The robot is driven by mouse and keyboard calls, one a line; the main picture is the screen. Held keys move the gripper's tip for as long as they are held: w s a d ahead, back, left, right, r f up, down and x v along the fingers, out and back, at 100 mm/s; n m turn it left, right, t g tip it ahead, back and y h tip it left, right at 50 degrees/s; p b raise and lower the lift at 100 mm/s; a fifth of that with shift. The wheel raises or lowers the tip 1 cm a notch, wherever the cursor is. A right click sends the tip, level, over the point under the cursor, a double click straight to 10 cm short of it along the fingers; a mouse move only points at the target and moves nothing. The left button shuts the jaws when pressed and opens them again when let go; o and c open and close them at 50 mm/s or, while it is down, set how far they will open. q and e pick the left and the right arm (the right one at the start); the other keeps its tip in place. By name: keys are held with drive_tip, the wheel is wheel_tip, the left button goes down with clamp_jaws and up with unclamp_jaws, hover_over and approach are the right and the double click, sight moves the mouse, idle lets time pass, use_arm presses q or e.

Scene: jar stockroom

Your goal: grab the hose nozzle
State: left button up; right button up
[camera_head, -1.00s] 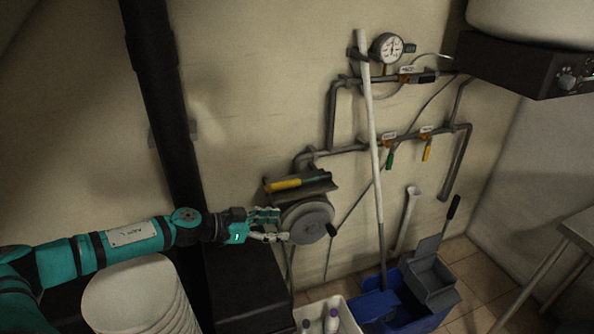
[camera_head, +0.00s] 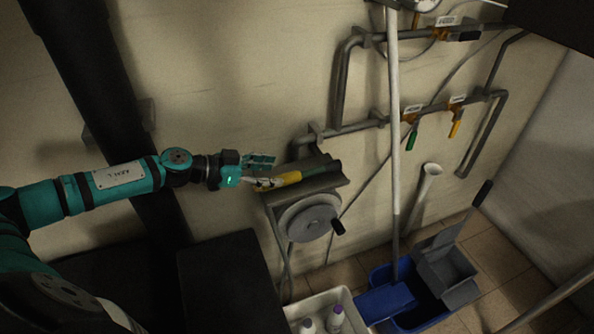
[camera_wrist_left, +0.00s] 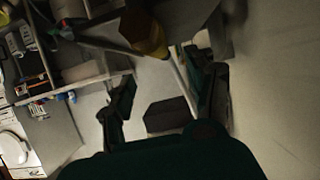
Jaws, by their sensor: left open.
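The hose nozzle (camera_head: 289,178), yellow at its left end and dark green toward the right, lies on a small grey shelf bracket on the wall. My left gripper (camera_head: 267,172) is open at the nozzle's yellow end, one finger above and one below in the head view. I cannot tell whether they touch. In the left wrist view, the nozzle's yellow end (camera_wrist_left: 148,38) shows beyond the open fingers of my left gripper (camera_wrist_left: 172,80), with nothing shut between them. My right gripper is not in view.
The hose reel (camera_head: 309,222) hangs under the bracket. Grey pipes with coloured valve handles run along the wall to the right. A white pole (camera_head: 394,130) stands in a blue mop bucket (camera_head: 386,303). A white crate (camera_head: 317,303) holds bottles. A black box (camera_head: 230,275) stands below my arm.

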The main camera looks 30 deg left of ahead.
sight(295, 172)
use_arm(q)
drive_tip(key=shift+p+x, duration=0.35)
drive_tip(key=shift+x, duration=0.85)
drive_tip(key=x, duration=0.5)
drive_tip(key=shift+a+p, duration=0.1)
drive_tip(key=shift+p, duration=0.3)
drive_tip(key=shift+r, duration=0.1)
clamp_jaws()
